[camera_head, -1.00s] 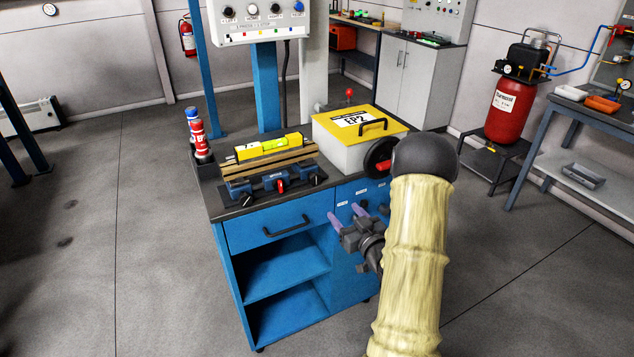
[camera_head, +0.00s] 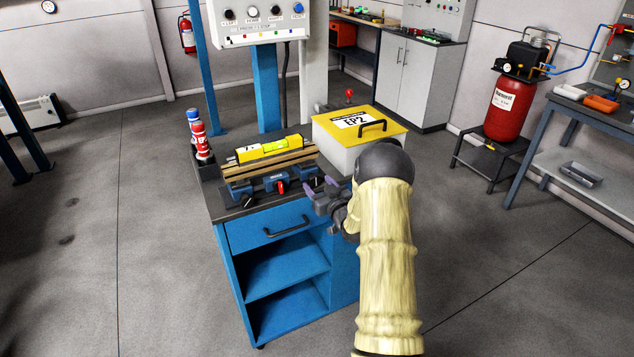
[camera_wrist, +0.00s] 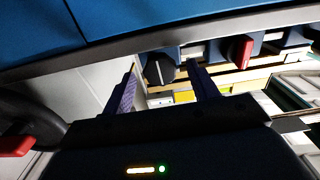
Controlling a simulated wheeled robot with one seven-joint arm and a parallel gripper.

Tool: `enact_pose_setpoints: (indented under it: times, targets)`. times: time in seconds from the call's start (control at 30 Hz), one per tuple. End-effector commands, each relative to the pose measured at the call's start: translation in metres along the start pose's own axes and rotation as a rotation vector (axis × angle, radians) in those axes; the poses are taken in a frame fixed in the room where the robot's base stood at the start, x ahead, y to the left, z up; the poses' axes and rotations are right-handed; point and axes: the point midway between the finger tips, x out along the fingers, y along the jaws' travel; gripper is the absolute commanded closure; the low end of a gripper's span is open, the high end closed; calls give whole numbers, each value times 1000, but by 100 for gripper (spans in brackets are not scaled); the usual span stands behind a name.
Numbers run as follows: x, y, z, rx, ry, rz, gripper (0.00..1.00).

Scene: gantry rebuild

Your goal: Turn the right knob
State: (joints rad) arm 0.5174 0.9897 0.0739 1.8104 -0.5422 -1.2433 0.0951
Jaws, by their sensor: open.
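A blue fixture (camera_head: 262,184) lies along the front of the bench top, with a black knob at each end and a red lever (camera_head: 281,187) in the middle. The right knob (camera_head: 317,181) is partly hidden behind my gripper (camera_head: 312,188) in the head view. In the wrist view, the right knob (camera_wrist: 160,68) is a round black dial with a white line, seen between the two purple fingertips of my open gripper (camera_wrist: 164,76). The red lever (camera_wrist: 240,50) is to its right there. I cannot tell whether the fingers touch the knob. The left knob (camera_head: 248,200) is clear.
A box with a yellow lid (camera_head: 388,125) stands behind my arm. A yellow spirit level (camera_head: 268,148) lies behind the fixture. Spray cans (camera_head: 200,140) stand at the bench's left. A black wheel's red handle (camera_wrist: 14,144) is close in the wrist view. A drawer handle (camera_head: 286,227) sticks out below.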

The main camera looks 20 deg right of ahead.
Motion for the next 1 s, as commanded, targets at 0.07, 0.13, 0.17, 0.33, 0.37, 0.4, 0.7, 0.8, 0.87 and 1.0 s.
enact_pose_setpoints:
  times: [0.07, 0.13, 0.17, 0.33, 0.37, 0.4, 0.7, 0.8, 0.87, 1.0]
  targets:
    - [8, 0, 0, 0, 1, -1, 41]
    - [13, 0, 0, 0, 0, 0, 41]
    - [14, 0, 0, 0, 0, 0, 41]
    - [16, 0, 0, 1, 0, 0, 41]
    - [16, 0, 0, 1, 0, 0, 41]
    - [16, 0, 0, 1, 0, 0, 41]
    - [15, 0, 0, 0, 0, 0, 85]
    - [15, 0, 0, -2, 0, 0, 85]
    - [15, 0, 1, -9, 0, 0, 85]
    - [16, -1, 3, -62, 2, -1, 85]
